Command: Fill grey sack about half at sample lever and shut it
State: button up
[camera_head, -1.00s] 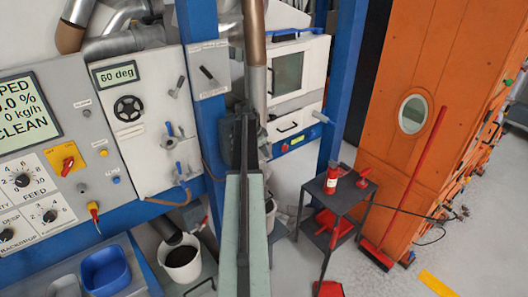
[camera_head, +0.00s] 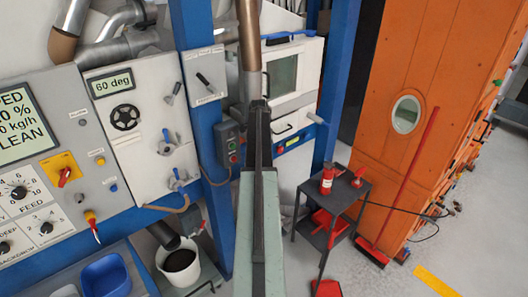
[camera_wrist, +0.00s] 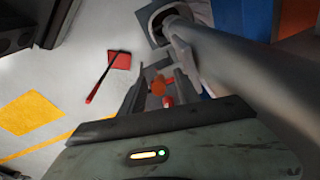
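No grey sack can be made out in either view. A small white plate with a dark lever (camera_head: 204,80) is fixed to the blue post in the head view; its label is too small to read, so I cannot tell whether it is the sample lever. Blue-handled valves (camera_head: 168,140) sit on the white panel to its left. My gripper (camera_head: 259,106) points away at mid-picture, right of the blue post and in front of a vertical pipe. No held object is discernible.
A white bucket with dark contents (camera_head: 178,262) and a blue bin (camera_head: 105,276) stand lower left. A red broom (camera_head: 405,185) leans on the orange door (camera_head: 385,110). Floor at lower right is mostly clear.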

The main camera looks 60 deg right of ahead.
jog(key=shift+a, duration=0.1)
jog(key=r+p, duration=0.5)
jog(key=a+r+p, duration=0.1)
jog(key=r+p, duration=0.2)
jog(key=shift+w, duration=0.1)
jog(key=shift+f, duration=0.15)
